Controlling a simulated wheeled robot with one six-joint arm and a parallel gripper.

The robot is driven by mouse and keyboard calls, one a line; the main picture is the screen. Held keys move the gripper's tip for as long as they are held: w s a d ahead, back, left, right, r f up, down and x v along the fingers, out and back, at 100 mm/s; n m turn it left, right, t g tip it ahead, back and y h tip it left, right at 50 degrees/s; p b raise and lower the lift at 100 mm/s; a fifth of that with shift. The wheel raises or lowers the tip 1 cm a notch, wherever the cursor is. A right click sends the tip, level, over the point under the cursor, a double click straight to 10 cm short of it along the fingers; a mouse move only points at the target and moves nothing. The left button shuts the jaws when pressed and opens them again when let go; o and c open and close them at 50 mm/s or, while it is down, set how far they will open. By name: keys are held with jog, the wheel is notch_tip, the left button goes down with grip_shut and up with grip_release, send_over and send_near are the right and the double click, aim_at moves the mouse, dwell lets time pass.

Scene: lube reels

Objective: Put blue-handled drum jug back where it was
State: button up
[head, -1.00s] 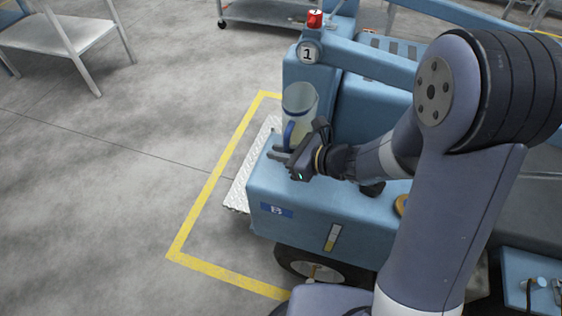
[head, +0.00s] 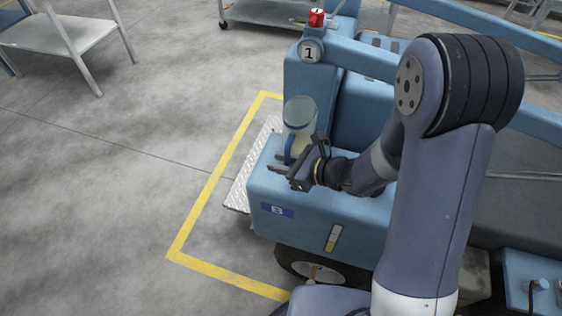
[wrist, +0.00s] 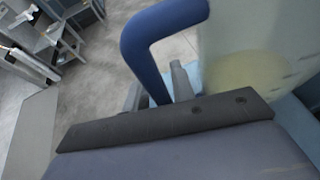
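The drum jug (head: 299,126) is clear with a pale yellow lower part and a blue handle. It stands upright at the top of the blue cabinet marked B (head: 330,205), near its back left; I cannot tell whether its base touches the surface. My gripper (head: 283,172) is at the jug's near side, low by the handle. In the wrist view the blue handle (wrist: 158,40) comes down between my two fingers (wrist: 157,90), which are shut on it. The jug's body (wrist: 262,50) fills the upper right there. Its base is hidden.
A blue post with a round sign 1 (head: 311,51) and a red cap (head: 316,18) stands just behind the jug. A metal tread plate (head: 240,192) lies left of the cabinet, inside a yellow floor line (head: 205,200).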

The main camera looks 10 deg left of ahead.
jog(key=shift+o, duration=1.1)
jog(key=shift+r, duration=0.1)
jog(key=shift+r+p, duration=0.15)
jog(key=shift+p, duration=0.15)
jog(key=v, duration=1.2)
jog(key=shift+b, duration=0.3)
jog(key=shift+o, duration=0.2)
